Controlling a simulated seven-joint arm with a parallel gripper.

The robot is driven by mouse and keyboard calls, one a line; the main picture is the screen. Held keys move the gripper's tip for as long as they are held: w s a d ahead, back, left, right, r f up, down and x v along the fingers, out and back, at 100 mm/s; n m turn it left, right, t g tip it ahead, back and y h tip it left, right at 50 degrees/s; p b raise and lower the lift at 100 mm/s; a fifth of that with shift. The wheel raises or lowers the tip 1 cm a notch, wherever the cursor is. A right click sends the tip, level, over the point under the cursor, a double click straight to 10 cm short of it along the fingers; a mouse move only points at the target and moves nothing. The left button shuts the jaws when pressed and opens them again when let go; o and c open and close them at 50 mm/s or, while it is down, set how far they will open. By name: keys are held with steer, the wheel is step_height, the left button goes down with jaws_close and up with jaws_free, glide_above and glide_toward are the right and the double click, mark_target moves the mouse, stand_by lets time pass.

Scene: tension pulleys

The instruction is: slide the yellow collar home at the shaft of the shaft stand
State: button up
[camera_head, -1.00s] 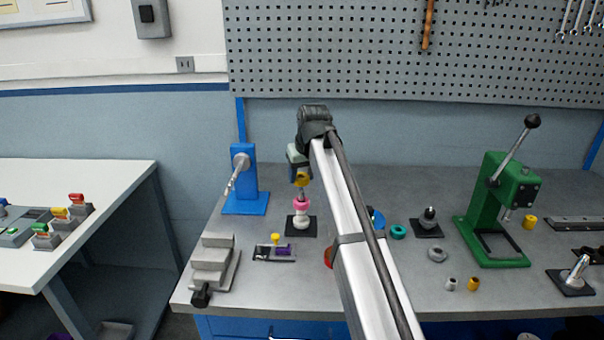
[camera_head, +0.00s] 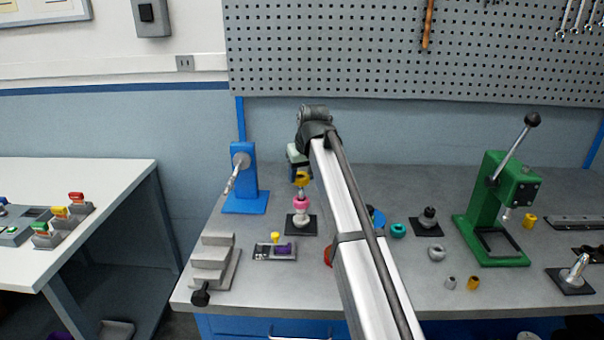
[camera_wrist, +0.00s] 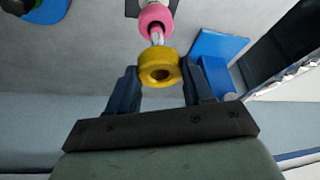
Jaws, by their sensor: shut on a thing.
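The yellow collar (camera_head: 302,178) is in my gripper, and it also shows in the wrist view (camera_wrist: 160,69) as a ring with a dark bore. My gripper (camera_wrist: 157,76) is shut on it, one finger on each side. The shaft stand (camera_head: 301,224) is a black square base with a white body and an upright metal shaft. A pink collar (camera_head: 301,203) sits around the shaft, low on it. In the wrist view the shaft (camera_wrist: 157,38) shows between the pink and yellow collars. The yellow collar is at the shaft's upper end; I cannot tell whether it is around the tip.
A blue lever stand (camera_head: 244,180) is left of the shaft stand. A small tray (camera_head: 264,252) with yellow and purple pieces and a grey stepped block (camera_head: 211,262) are in front. A green press (camera_head: 495,205) stands at the right. My arm hides part of the table's middle.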

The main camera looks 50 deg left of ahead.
mark_target(302, 189)
steer(key=shift+f, duration=0.4)
steer(key=shift+f, duration=1.05)
steer(key=shift+f, duration=0.35)
stand_by(0.4)
steer(key=shift+f, duration=1.05)
steer(key=shift+f, duration=0.15)
steer(key=o, duration=1.1)
steer(key=v, duration=1.4)
